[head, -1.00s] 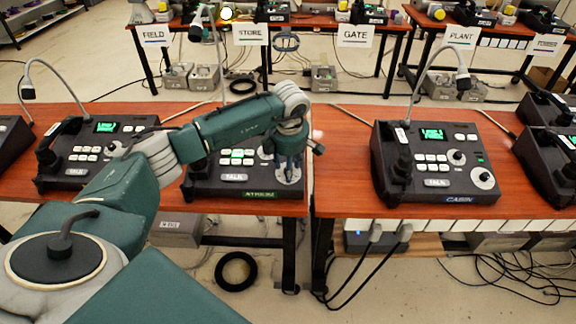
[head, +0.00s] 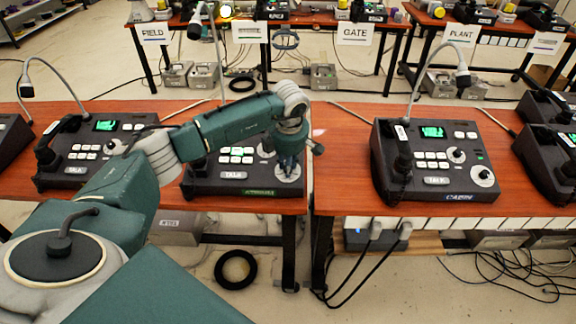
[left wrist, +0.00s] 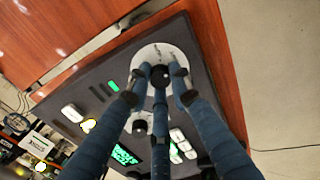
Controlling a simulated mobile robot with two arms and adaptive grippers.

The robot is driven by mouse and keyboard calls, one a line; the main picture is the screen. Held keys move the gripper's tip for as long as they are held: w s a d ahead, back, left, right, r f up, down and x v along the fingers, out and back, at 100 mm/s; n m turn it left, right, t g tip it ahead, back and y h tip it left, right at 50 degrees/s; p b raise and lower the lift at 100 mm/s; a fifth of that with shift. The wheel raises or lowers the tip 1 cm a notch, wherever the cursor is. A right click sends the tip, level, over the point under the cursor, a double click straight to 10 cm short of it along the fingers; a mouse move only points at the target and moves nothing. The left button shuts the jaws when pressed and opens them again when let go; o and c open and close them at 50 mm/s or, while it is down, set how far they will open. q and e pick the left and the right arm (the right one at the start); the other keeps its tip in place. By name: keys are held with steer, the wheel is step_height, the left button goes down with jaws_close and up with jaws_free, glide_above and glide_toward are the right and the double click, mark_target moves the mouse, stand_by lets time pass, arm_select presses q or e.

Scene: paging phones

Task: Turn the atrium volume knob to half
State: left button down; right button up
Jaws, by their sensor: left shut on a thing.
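The atrium console (head: 208,186) is a dark sloped box with a green label on its front edge, left of the middle in the head view. Its lower right corner carries a white dial plate (head: 289,178). My left gripper (head: 288,167) points down at that plate. In the left wrist view the round black knob (left wrist: 159,76) sits on the white dial plate (left wrist: 176,54). The fingers of my left gripper (left wrist: 160,80) are shut around the knob. The fingers hide part of the knob, and its pointer cannot be made out. My right gripper is not in view.
A second, smaller knob (left wrist: 139,126) sits near the fingers on the same console. The cabin console (head: 432,160) stands on the table to the right, across a narrow gap. Another console (head: 85,150) stands left, behind my arm. Bare tabletop (head: 345,150) lies right of the gripper.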

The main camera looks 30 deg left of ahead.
arm_select(q)
steer(key=m+b, duration=0.1)
steer(key=m, duration=0.2)
steer(key=shift+a+b, duration=0.1)
steer(key=shift+b, duration=0.2)
steer(key=shift+m+b, duration=0.6)
steer(key=shift+m, duration=1.5)
steer(key=shift+r, duration=0.1)
steer(key=c, duration=1.5)
jaws_free()
steer(key=shift+c, duration=0.2)
steer(key=shift+r, duration=0.4)
steer(key=v, duration=1.1)
steer(key=shift+s+d, duration=0.15)
steer(key=shift+d, duration=0.1)
